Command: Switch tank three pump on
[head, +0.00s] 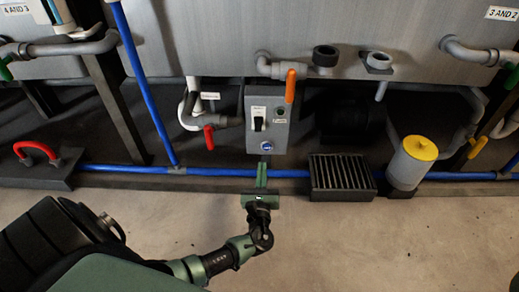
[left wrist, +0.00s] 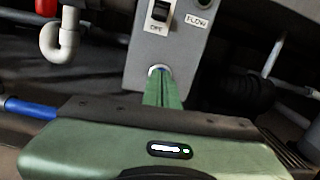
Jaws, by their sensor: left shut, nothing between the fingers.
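A grey pump control box (head: 267,105) hangs under the tank between the signs "4 AND 3" and "3 AND 2". It carries a black rocker switch (head: 258,119) on a white plate, also in the left wrist view (left wrist: 159,12), where "OFF" reads below it. A dark round lamp (left wrist: 204,3) sits above a "FLOW" label (left wrist: 197,20). A round blue button (head: 267,146) is low on the box. My left gripper (head: 262,165) is shut and empty, its fingertips just below the button in the head view. In the left wrist view the tips overlap the button's rim; contact cannot be told.
An orange-handled valve (head: 290,86) hangs at the box's right edge, a red-handled valve (head: 209,137) at its left. A blue pipe (head: 220,172) runs low behind my gripper. A black grate (head: 341,177) and a yellow-capped canister (head: 412,162) stand right. The front floor is clear.

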